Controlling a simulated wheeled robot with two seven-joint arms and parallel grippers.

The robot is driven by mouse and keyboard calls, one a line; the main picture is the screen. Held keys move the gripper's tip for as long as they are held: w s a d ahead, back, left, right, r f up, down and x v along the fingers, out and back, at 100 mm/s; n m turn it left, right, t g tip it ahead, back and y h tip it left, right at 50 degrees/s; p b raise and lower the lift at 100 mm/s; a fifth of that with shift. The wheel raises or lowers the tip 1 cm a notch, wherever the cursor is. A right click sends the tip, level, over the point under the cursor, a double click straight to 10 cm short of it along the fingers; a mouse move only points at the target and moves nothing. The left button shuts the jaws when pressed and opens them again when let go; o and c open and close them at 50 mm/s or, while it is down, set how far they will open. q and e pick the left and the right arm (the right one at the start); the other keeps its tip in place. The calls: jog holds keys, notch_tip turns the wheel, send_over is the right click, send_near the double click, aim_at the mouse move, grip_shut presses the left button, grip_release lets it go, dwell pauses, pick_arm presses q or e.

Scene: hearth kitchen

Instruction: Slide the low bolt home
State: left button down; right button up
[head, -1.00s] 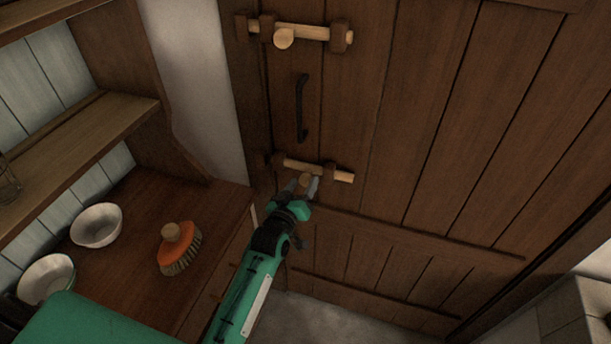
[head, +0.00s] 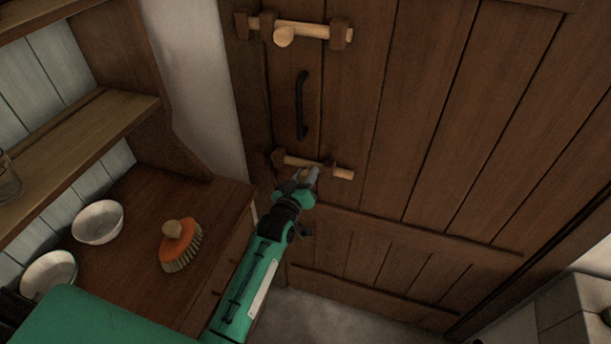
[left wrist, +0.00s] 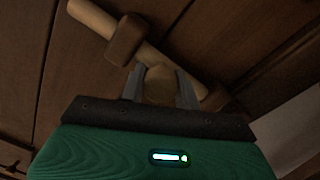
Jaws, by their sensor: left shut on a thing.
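The low bolt (head: 343,173) is a pale wooden bar across the lower part of the brown plank door. It runs through a dark bracket (left wrist: 125,40), and its long free end sticks out past that bracket, to the right in the head view. Its other end reaches toward a second bracket (head: 278,159) at the left; whether it enters is unclear. My left gripper (head: 309,173) is shut on the bolt's round wooden knob (left wrist: 160,85), which sits between the two grey fingers in the left wrist view. My right gripper is not in view.
An upper bolt (head: 310,30) with a round knob spans its brackets above a black door handle (head: 301,105). At the left, a wooden counter (head: 130,185) holds white bowls (head: 97,222) and an orange brush (head: 180,246). A pale block (head: 570,305) stands at lower right.

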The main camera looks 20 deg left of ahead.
aim_at(293, 164)
pick_arm(q)
jog(key=a, duration=0.5)
jog(key=shift+w, duration=0.1)
jog(key=shift+d, duration=0.15)
jog(key=c, duration=1.1)
grip_release()
jog(key=shift+c, duration=0.2)
jog(key=shift+o, duration=0.5)
jog(key=shift+a, duration=0.2)
jog(key=shift+d, duration=0.1)
jog(key=shift+s+f, duration=0.1)
jog(key=shift+s, duration=0.55)
jog(key=s+a+b, duration=0.1)
jog(key=s+b, duration=0.2)
jog(key=s, duration=0.9)
jog(key=shift+s+a, duration=0.15)
jog(key=shift+s, duration=0.1)
